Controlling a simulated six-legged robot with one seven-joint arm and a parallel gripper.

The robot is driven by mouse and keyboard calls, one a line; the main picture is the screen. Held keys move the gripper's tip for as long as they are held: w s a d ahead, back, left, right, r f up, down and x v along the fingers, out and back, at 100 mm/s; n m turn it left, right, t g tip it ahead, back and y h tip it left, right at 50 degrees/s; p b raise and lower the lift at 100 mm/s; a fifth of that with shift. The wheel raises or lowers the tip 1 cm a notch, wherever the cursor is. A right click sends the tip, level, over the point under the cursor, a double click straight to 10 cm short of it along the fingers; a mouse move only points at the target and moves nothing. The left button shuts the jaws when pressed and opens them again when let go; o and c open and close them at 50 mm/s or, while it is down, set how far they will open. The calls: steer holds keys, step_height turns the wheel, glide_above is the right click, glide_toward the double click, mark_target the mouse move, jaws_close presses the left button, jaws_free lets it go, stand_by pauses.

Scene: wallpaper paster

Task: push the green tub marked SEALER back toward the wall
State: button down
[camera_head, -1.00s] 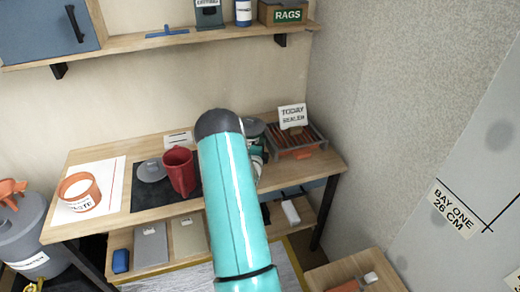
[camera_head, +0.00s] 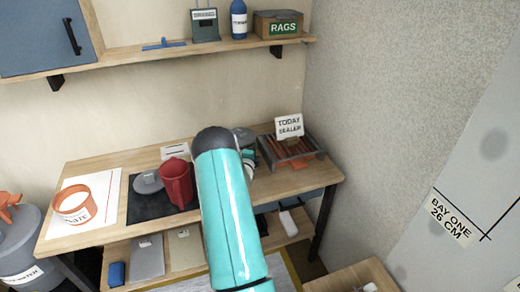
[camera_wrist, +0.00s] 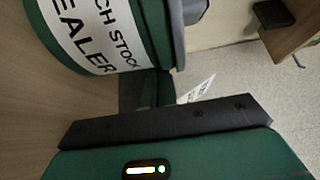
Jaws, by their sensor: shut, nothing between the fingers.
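The green tub (camera_wrist: 170,28) fills the upper left of the wrist view. Its white label is cut off at the frame edge and reads "CH STOCK" and "EALER". In the head view my teal arm hides most of the tub. A grey round top (camera_head: 243,135), which looks like its lid, shows just right of my dark elbow. My gripper (camera_wrist: 165,118) is shut and empty, a dark bar across the lower wrist view, close beside the tub. I cannot tell whether they touch.
Right of the arm stands a rack (camera_head: 292,150) with a "TODAY SEALER" card (camera_head: 289,126). The wall shelf (camera_head: 160,50) hangs above.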

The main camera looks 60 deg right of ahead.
stand_by(0.3)
steer(key=v, duration=1.4)
steer(key=shift+d+r, duration=0.1)
